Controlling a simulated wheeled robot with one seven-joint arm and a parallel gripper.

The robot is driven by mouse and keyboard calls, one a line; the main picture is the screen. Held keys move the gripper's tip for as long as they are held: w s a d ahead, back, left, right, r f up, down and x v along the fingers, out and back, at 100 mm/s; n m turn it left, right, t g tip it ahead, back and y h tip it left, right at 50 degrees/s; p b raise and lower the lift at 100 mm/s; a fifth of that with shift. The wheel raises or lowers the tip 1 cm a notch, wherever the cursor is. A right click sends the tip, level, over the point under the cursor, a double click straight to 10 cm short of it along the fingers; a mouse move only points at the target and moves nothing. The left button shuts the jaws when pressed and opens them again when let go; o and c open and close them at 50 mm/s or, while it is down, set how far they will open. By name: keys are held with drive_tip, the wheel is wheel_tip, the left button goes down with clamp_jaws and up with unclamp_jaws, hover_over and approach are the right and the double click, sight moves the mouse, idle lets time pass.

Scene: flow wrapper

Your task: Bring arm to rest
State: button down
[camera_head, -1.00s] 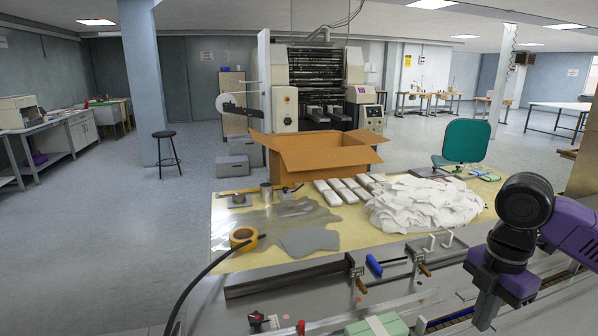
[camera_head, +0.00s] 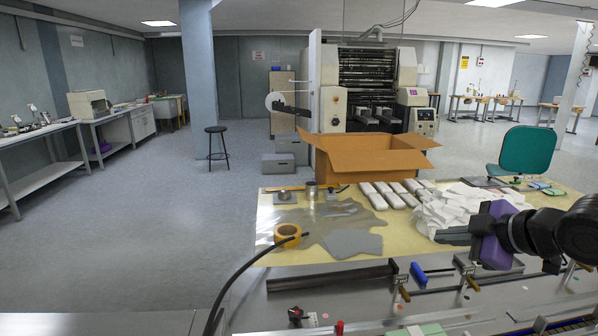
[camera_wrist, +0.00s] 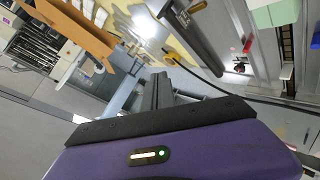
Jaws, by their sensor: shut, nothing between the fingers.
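My gripper (camera_head: 440,236) is at the right of the head view, with a purple body and dark fingers pointing left. It is shut and empty, in front of the white pile on the yellow table and apparently above the machine's near edge. In the wrist view the closed dark fingers (camera_wrist: 160,88) stick out beyond the purple body. My dark arm links lie to the right of the gripper, and the rest of the arm is out of view.
The yellow table (camera_head: 268,225) holds an open cardboard box (camera_head: 350,160), white packs (camera_head: 378,198), a white pile (camera_head: 455,208) and a tape roll (camera_head: 288,235). The metal machine bed (camera_head: 340,285) has a blue handle (camera_head: 418,273). A green chair (camera_head: 527,150) stands behind.

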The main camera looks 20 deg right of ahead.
drive_tip(key=w+a+r+m+t, duration=0.2)
drive_tip(key=a+r+m+t, duration=0.65)
drive_tip(key=r+t, duration=0.2)
drive_tip(key=s+a+f+g, duration=0.2)
drive_tip(key=s+a+f, duration=0.3)
drive_tip(key=s+f, duration=0.5)
drive_tip(key=s+a+f+m+g, duration=0.1)
drive_tip(key=s+a+f+g, duration=0.1)
drive_tip(key=s+a+f, duration=0.4)
drive_tip(key=s+a+f+m+g, duration=0.1)
drive_tip(key=s+a+f+g, duration=0.2)
drive_tip(key=s+f, duration=1)
drive_tip(key=s+a, duration=0.3)
drive_tip(key=s, duration=0.7)
drive_tip(key=shift+s+a+f+h, duration=0.2)
drive_tip(key=shift+a+f+h, duration=0.05)
drive_tip(key=shift+f+h, duration=0.15)
